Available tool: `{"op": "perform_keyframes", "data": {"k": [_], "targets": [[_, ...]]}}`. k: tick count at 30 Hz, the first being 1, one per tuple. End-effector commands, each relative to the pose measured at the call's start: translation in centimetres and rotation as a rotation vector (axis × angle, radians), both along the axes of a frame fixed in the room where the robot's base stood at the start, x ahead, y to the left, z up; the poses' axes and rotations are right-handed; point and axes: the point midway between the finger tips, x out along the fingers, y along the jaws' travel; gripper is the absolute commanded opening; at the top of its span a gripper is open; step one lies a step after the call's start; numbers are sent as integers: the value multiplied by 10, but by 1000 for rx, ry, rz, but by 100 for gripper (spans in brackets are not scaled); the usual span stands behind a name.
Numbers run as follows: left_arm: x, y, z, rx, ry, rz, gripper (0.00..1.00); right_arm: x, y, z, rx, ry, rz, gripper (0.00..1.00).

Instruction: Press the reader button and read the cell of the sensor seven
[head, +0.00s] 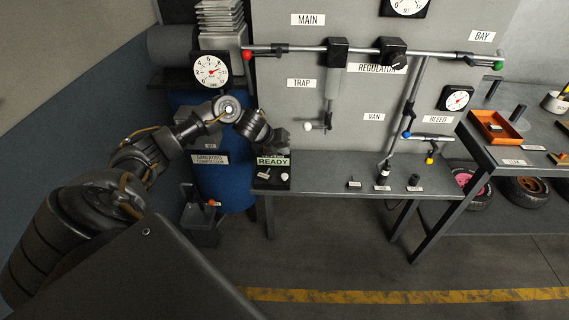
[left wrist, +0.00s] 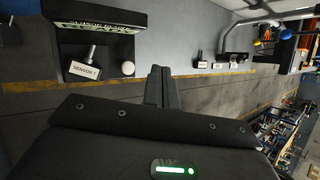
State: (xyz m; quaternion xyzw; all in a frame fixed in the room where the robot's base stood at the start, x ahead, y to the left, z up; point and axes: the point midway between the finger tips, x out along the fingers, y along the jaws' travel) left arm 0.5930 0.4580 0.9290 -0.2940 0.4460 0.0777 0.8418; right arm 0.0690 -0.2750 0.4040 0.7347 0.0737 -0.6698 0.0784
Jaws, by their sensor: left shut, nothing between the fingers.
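The sensor reader (head: 273,171) sits at the left end of the grey bench, and its display (head: 273,161) says READY. Its round white button (head: 285,177) is at the front right; the button also shows in the left wrist view (left wrist: 128,68). Sensor seven (left wrist: 87,65), labelled SENSOR 7, stands in the reader to the left of the button. My left gripper (head: 281,142) is just behind and above the reader in the head view. In the left wrist view its fingers (left wrist: 161,77) are shut and empty, right of the button and apart from it. My right gripper is not in view.
Several small labelled parts (head: 384,181) stand along the bench to the right. Pipes and gauges are on the wall panel above. A blue tank (head: 222,160) stands left of the bench. An orange tray (head: 496,127) is on the right-hand table.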

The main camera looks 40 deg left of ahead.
Motion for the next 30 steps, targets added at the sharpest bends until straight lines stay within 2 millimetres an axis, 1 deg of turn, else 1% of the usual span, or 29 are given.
{"op": "perform_keyframes", "data": {"k": [5,11,17,24,27,30], "targets": [[0,0,-1,-1,0,2,0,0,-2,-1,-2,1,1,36],[0,0,-11,-3,1,2,0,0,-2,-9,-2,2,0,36],[0,-1,-33,-3,1,2,0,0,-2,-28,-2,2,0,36],[0,0,-67,-3,1,4,0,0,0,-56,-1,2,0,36],[0,0,-78,-2,0,2,0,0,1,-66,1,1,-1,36],[0,0,-86,-2,0,2,0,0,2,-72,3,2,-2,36]]}}
